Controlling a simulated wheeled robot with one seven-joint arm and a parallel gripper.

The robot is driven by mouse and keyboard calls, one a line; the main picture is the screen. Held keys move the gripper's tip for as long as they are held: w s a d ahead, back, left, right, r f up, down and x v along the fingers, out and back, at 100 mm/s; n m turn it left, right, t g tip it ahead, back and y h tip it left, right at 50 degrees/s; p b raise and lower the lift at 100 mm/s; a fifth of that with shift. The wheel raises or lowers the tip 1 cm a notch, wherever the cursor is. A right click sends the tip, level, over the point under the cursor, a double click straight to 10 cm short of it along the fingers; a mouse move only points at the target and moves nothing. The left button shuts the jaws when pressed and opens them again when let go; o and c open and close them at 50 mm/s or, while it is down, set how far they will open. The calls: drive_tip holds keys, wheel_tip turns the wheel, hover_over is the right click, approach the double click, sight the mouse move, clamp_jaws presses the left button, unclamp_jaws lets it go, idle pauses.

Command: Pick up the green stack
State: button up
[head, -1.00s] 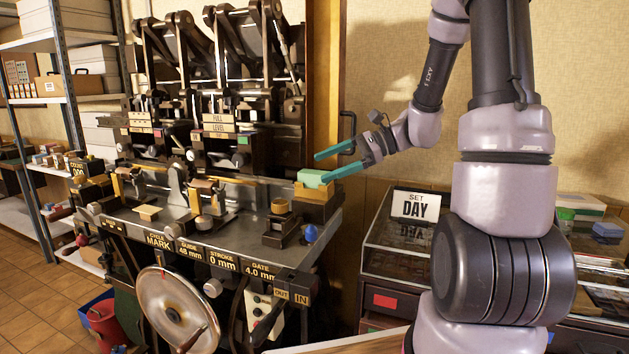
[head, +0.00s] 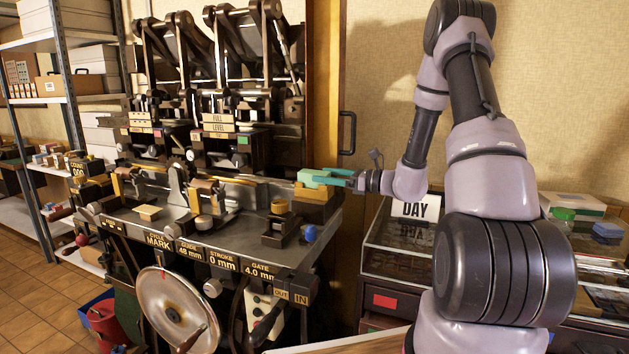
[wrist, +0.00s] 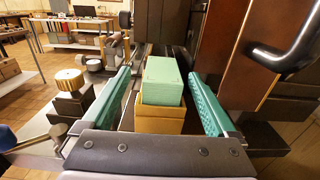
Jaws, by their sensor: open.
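The green stack (head: 313,177) is a small pale green block at the right end of the press bed. In the wrist view the green stack (wrist: 162,81) sits on top of a tan wooden block (wrist: 160,120). My gripper (head: 338,177) reaches in level from the right at the stack's height. In the wrist view my gripper (wrist: 163,92) is open, with one teal finger on each side of the stack. Gaps show between both fingers and the stack, so it does not look gripped. The stack's far side is hidden.
A dark door handle (wrist: 285,45) and brown panel stand close on the right in the wrist view. A "DAY" sign (head: 415,207) stands on the glass case.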

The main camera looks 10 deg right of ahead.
sight(312, 172)
drive_tip(key=x, duration=0.5)
drive_tip(key=shift+w+r, duration=0.15)
clamp_jaws()
